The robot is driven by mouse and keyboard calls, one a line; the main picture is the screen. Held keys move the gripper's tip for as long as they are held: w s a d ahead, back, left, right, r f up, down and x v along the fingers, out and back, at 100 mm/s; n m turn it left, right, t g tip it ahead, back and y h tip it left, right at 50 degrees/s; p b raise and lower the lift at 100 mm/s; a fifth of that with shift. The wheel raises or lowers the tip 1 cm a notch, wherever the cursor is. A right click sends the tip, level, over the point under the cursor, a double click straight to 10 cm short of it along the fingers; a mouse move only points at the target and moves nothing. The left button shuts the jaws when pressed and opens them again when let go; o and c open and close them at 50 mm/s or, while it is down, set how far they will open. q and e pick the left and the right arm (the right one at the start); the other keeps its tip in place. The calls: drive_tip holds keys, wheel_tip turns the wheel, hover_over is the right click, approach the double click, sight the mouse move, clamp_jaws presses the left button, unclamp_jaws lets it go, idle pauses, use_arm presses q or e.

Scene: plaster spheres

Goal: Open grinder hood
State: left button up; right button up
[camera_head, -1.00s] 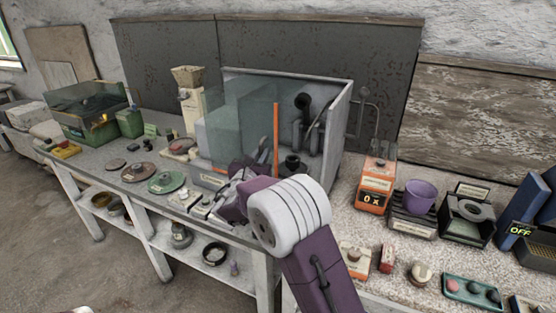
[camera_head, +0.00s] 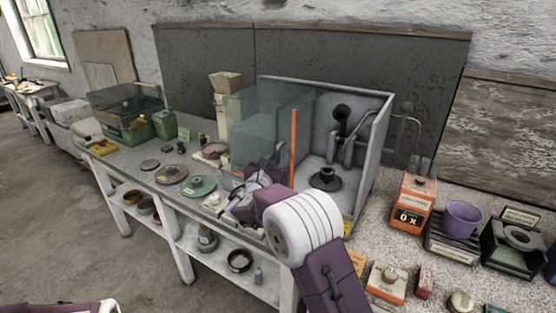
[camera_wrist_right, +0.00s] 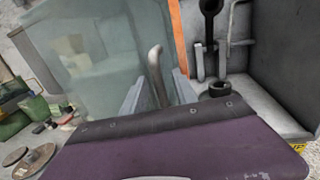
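The grinder hood is a see-through greenish panel (camera_head: 262,125) with an orange edge strip (camera_head: 294,148), on the front of a grey open box (camera_head: 378,150). It stands partly aside to the left, baring the box's right part, where a black round fitting (camera_head: 325,180) shows. In the right wrist view the panel (camera_wrist_right: 110,55) fills the upper left, with a curved metal handle (camera_wrist_right: 155,68). My right gripper (camera_wrist_right: 158,90) has its fingers apart on either side of the handle, with gaps visible. In the head view my right gripper (camera_head: 250,188) is in front of the panel.
Green and reddish discs (camera_head: 198,187) lie on the bench left of the gripper. An orange box with a display (camera_head: 412,200) and a purple bowl (camera_head: 462,217) stand on the right. A lower shelf holds a few round items.

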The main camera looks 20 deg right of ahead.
drive_tip(key=shift+s, duration=0.1)
drive_tip(key=b+v, duration=0.1)
drive_tip(key=v, duration=0.8)
